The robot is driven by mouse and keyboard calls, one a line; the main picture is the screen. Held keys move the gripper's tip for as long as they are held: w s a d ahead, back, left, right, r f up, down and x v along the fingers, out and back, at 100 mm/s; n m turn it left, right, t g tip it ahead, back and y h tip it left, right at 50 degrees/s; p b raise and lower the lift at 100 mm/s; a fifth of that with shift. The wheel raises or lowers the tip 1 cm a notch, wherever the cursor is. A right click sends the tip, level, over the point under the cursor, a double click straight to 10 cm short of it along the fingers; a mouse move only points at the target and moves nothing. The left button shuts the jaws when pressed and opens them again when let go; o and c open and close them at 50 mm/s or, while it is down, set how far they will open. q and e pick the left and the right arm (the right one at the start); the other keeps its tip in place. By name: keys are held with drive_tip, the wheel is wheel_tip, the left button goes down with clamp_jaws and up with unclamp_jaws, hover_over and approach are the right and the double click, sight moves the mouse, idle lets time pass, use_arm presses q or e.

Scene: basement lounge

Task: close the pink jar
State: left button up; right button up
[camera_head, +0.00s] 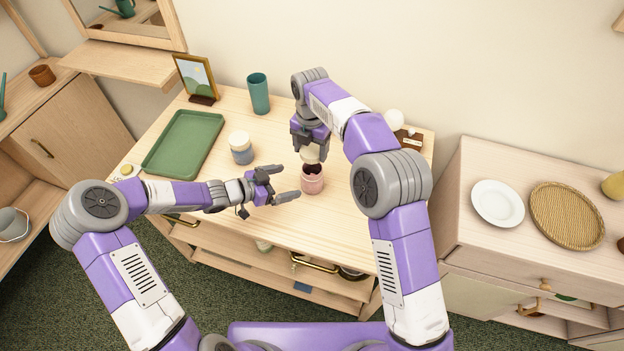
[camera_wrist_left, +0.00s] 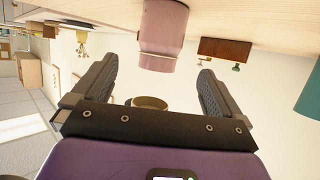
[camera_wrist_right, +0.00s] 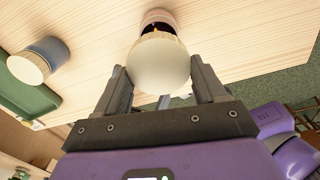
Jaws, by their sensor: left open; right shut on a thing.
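The pink jar (camera_head: 312,181) stands upright and open on the wooden table, its dark inside showing. My right gripper (camera_head: 311,149) is above it, shut on a round cream lid (camera_head: 310,156). In the right wrist view the lid (camera_wrist_right: 158,64) is between the fingers and hides part of the jar (camera_wrist_right: 159,19); it is apart from the rim. My left gripper (camera_head: 286,183) is open and empty, just left of the jar with its fingers pointing at it. In the left wrist view the jar (camera_wrist_left: 162,36) is ahead of the open fingers, not between them.
A blue jar with a cream lid (camera_head: 241,150), a green tray (camera_head: 183,143), a teal cup (camera_head: 258,93) and a picture frame (camera_head: 196,78) stand to the left and back. A brown box (camera_head: 409,139) is at the back right. The table front is clear.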

sight(312, 177)
use_arm(q)
drive_tip(key=x, duration=1)
drive_tip(key=shift+w+d, duration=0.15)
drive_tip(key=shift+d, duration=0.1)
drive_tip(key=c, duration=1.4)
drive_tip(key=shift+c, duration=0.2)
use_arm(e)
drive_tip(key=shift+w+f, duration=0.1)
drive_tip(key=shift+f, duration=2.4)
